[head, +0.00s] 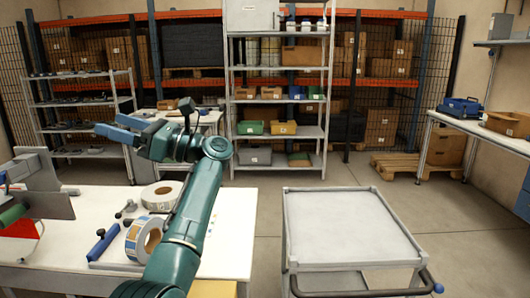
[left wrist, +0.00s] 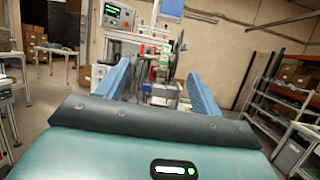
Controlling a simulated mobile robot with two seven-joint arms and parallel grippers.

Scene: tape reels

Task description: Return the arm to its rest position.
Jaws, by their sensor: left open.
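My left arm (head: 188,235) reaches up over the table from the bottom of the head view. Its gripper (head: 128,128) is raised above the table and points to the left. Its blue fingers are apart, with nothing held between them; they also show spread in the left wrist view (left wrist: 160,85). One tape reel (head: 161,194) lies flat on the white table (head: 235,225). My right gripper is not in view.
A machine (head: 40,185) stands at the table's left end. An empty grey cart (head: 345,225) stands right of the table.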

